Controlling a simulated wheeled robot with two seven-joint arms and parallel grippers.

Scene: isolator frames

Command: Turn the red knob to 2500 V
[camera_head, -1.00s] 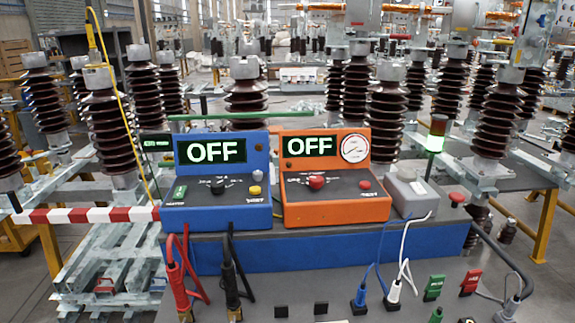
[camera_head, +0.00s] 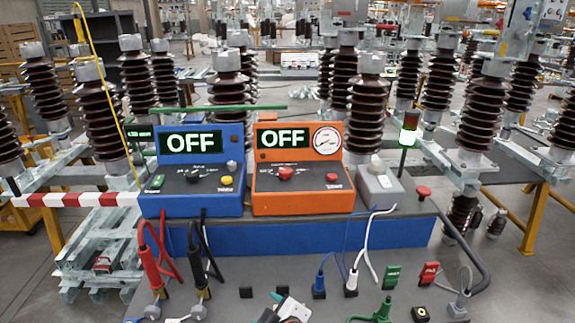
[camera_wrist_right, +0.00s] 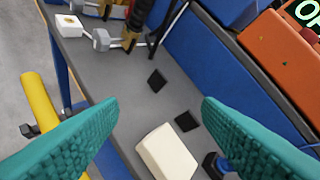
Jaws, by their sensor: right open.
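The red knob (camera_head: 286,173) is on the sloped front panel of the orange box (camera_head: 300,206). Its pointer setting is too small to read. The box's display (camera_head: 284,138) reads OFF, and a round dial gauge (camera_head: 326,140) sits beside it. My left gripper is not in view.
A blue box (camera_head: 190,205), also reading OFF, stands left of the orange one. A grey box (camera_head: 378,188) and red button (camera_head: 423,191) are to the right. Red, black, blue and white cable plugs stand in front. A white block (camera_wrist_right: 165,150) lies below my fingers.

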